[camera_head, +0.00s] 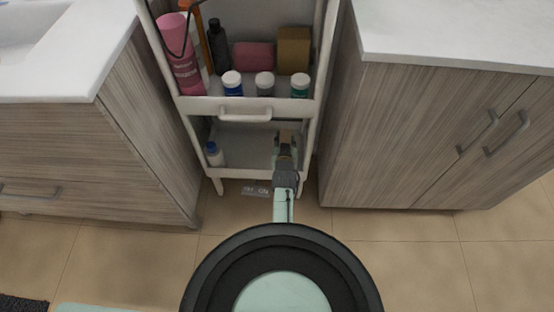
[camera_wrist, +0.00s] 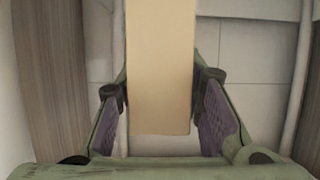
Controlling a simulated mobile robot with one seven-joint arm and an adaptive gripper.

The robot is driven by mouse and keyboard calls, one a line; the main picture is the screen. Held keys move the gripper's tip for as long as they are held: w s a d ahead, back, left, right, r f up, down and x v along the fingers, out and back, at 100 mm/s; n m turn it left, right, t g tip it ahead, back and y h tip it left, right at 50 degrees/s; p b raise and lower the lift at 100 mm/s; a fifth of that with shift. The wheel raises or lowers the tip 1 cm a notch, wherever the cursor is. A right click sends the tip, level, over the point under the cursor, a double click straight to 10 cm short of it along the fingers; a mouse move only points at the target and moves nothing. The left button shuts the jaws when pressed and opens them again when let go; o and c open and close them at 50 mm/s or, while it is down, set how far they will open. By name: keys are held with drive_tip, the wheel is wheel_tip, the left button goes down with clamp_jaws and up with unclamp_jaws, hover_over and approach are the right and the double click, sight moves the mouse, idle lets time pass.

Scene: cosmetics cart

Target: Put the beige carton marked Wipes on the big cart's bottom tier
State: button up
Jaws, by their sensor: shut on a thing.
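The beige carton (camera_wrist: 160,65) stands out plainly in the wrist view, between the two fingers of my gripper (camera_wrist: 161,110). My gripper is shut on it; no Wipes marking can be read on the face I see. In the head view my gripper (camera_head: 286,150) reaches into the front right of the big cart's bottom tier (camera_head: 243,145). The carton is mostly hidden there, and I cannot tell whether it touches the tier.
A small white bottle with a blue cap (camera_head: 214,155) stands at the bottom tier's left. The upper tier holds a pink bottle (camera_head: 180,60), a brown box (camera_head: 293,50) and several jars. Wooden cabinets (camera_head: 150,130) (camera_head: 400,130) flank the cart closely. The bottom tier's middle is clear.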

wheel_tip(320, 180, down, 8)
drive_tip(key=shift+r+b, duration=0.15)
drive_tip(key=shift+b, duration=0.15)
drive_tip(key=o, duration=1.2)
drive_tip(key=shift+c, duration=0.2)
drive_tip(key=shift+r, duration=0.1)
drive_tip(key=v, duration=1.2)
drive_tip(key=shift+p, duration=0.4)
